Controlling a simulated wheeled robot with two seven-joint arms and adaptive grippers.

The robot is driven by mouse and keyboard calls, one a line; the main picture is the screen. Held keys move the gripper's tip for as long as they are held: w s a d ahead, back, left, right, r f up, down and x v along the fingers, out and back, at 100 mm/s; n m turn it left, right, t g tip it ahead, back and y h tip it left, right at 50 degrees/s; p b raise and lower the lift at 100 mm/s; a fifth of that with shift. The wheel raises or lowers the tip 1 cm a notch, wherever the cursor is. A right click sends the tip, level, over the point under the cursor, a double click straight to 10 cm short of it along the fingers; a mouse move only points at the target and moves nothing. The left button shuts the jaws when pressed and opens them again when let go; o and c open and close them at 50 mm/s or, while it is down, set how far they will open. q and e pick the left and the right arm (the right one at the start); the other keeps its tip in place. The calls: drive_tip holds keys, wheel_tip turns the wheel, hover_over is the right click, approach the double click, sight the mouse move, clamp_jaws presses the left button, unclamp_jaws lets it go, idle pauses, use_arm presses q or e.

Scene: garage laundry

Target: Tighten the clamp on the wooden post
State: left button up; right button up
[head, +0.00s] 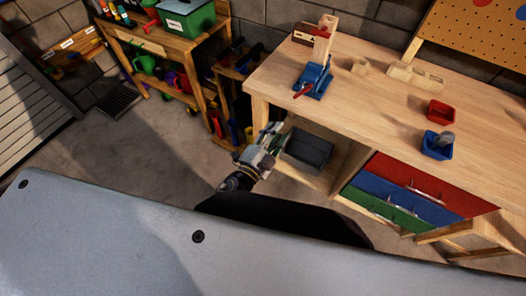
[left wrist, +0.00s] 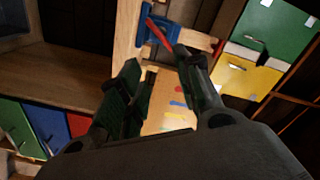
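The blue clamp (head: 313,82) with a red handle (head: 303,91) stands near the left front edge of the wooden workbench. The upright wooden post (head: 324,40) rises at the clamp's far side. In the left wrist view the blue clamp (left wrist: 146,38) and its red handle (left wrist: 160,32) show beyond the fingertips. My left gripper (head: 272,136) is in front of the bench's left end, lower in the picture than the clamp and apart from it. Its two fingers are spread with nothing between them in the left wrist view (left wrist: 158,62). My right gripper is not in view.
On the workbench (head: 380,110) are wooden blocks (head: 415,75), a red bin (head: 440,110) and a blue bin (head: 436,148). A dark grey bin (head: 306,150) sits below the top, beside coloured drawers (head: 410,190). A shelf with a green box (head: 188,18) stands at the back left.

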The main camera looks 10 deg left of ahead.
use_arm(q)
drive_tip(key=v, duration=0.7)
drive_tip(key=shift+s, duration=0.2)
idle(0.6)
